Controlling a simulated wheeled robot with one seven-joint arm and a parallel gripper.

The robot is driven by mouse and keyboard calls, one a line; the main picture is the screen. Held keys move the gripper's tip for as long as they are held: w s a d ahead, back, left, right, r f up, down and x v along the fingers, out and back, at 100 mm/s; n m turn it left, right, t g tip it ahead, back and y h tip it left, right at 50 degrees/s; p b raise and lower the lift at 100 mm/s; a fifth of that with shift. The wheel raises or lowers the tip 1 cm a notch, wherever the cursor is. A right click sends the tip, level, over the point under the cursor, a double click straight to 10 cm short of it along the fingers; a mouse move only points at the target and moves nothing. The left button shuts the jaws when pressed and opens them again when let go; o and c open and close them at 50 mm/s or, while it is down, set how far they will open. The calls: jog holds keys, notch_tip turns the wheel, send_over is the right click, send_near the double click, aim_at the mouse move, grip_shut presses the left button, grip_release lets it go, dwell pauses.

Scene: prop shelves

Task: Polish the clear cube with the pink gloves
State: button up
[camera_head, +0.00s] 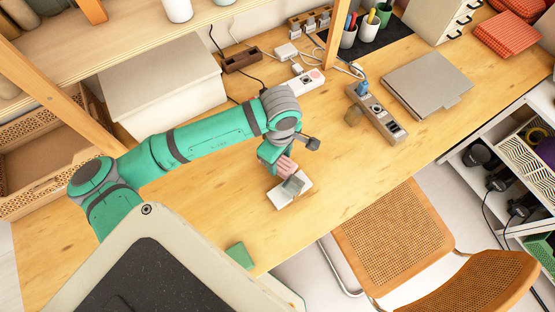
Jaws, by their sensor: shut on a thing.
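My gripper (274,157) is at the end of my green arm, low over the wooden desk and pointing down. It is shut on the pink gloves (286,166), a small pink bundle at its tips. A greyish, see-through block, the clear cube (293,186), sits on a white flat base (301,194) just below the gloves. The gloves look to be against the cube's upper side, but I cannot tell whether they touch. The gripper's fingers are partly hidden by the wrist and the gloves.
A power strip (377,114) and a closed grey laptop (428,84) lie to the right. Another white power strip (306,82) with cables lies behind. A white box (160,75) stands at left. A cane chair (392,235) is at the desk's front edge.

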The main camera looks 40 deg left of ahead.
jog(key=shift+s, duration=0.1)
jog(key=shift+s+d, duration=0.1)
jog(key=shift+s, duration=1)
jog(key=shift+w, duration=0.2)
jog(key=shift+w, duration=1.05)
jog(key=shift+s, duration=0.2)
jog(key=shift+s+d, duration=0.1)
jog(key=shift+s, duration=0.9)
jog(key=shift+w, duration=0.2)
jog(key=shift+w, duration=0.4)
